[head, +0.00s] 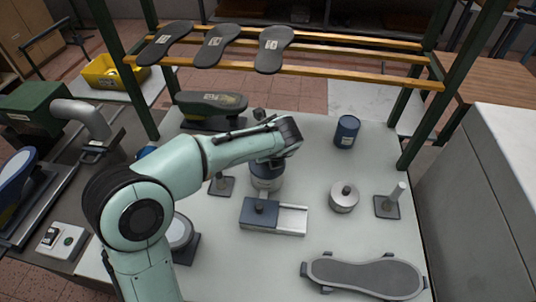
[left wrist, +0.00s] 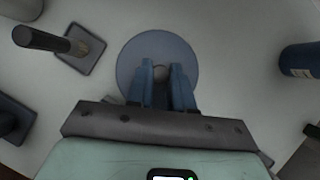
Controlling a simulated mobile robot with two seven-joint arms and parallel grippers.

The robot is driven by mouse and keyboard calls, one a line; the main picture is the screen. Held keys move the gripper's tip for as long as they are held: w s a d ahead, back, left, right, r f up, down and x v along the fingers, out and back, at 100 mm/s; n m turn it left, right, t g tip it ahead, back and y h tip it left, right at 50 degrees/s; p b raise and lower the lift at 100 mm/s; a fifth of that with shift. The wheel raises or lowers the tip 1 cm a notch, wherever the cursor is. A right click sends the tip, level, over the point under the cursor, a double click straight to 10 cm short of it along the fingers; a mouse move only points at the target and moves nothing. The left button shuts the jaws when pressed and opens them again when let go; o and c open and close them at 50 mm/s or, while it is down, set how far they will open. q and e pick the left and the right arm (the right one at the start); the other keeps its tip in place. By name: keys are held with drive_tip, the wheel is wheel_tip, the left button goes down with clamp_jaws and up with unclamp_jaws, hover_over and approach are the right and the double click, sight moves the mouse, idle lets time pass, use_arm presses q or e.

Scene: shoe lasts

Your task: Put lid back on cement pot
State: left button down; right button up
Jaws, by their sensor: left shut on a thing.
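My left gripper (left wrist: 161,80) points down and is shut on the small knob (left wrist: 160,72) of a round blue-grey lid (left wrist: 133,63). In the head view the gripper (head: 270,160) is above the middle of the bench, over a round blue and steel pot-like body (head: 266,184). The hand partly hides that body, and I cannot tell whether the lid touches a pot rim. A low, round steel container (head: 343,200) with a dark knob stands to the right. My right gripper is not in view.
A blue can (head: 346,132) stands at the back right. Posts on square bases stand left (head: 221,186) and right (head: 388,207). A blue and steel block (head: 270,217) lies in front, and a grey sole-shaped piece (head: 365,276) lies front right. A rack (head: 340,72) crosses the back.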

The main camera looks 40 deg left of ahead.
use_arm(q)
drive_tip(key=shift+c, duration=2.3)
unclamp_jaws()
drive_tip(key=shift+r, duration=0.1)
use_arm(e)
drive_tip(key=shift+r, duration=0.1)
